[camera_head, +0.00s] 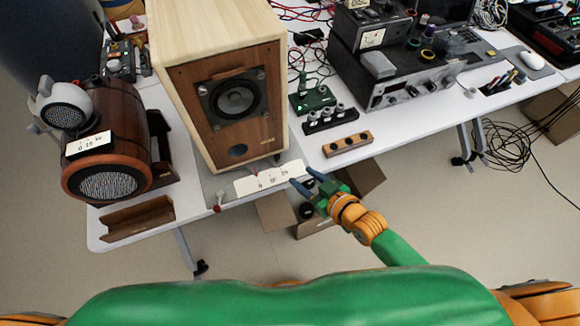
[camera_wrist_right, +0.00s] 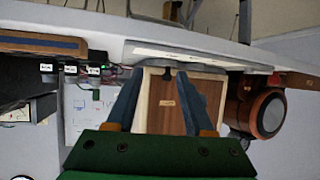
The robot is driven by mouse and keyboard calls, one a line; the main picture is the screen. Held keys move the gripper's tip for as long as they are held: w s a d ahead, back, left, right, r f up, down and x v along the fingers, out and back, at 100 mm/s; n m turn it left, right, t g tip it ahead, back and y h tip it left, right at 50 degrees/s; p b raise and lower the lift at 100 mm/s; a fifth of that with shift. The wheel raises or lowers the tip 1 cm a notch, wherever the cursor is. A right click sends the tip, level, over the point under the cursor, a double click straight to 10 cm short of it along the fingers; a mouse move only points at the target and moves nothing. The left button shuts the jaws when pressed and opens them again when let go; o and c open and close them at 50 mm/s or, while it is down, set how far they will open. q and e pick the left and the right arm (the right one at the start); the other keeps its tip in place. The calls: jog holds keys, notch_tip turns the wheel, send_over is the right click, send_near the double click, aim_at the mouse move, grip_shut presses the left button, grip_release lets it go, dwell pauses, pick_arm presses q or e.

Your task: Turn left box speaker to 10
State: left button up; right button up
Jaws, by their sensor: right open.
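The box speaker (camera_head: 240,95) is a tall pale wood box with a brown front and a dark round cone. It stands on the white table, and part of it shows between my fingers in the right wrist view (camera_wrist_right: 165,105). A white scale plate (camera_head: 268,178) with small numbers lies at its foot and also shows in the right wrist view (camera_wrist_right: 185,54). A small red-tipped part (camera_head: 217,208) is at the plate's left end; its setting is unreadable. My right gripper (camera_head: 303,180) is open and empty near the plate's right end. My left gripper is out of view.
A brown barrel-shaped speaker (camera_head: 108,140) with its own scale stands at left. A wooden block with knobs (camera_head: 348,143) and a row of jacks (camera_head: 330,118) lie right of the box. Cardboard boxes (camera_head: 365,180) sit below the table edge.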

aim_at(279, 161)
jog(key=shift+n+y, duration=0.3)
jog(key=shift+y, duration=0.2)
jog(key=w+a, duration=0.2)
jog(key=w+a+b, duration=0.2)
jog(key=w+a, duration=0.1)
jog(key=shift+w+a+f, duration=0.3)
jog(key=shift+f, duration=0.05)
jog(key=shift+s, duration=0.1)
grip_shut()
dwell(0.6)
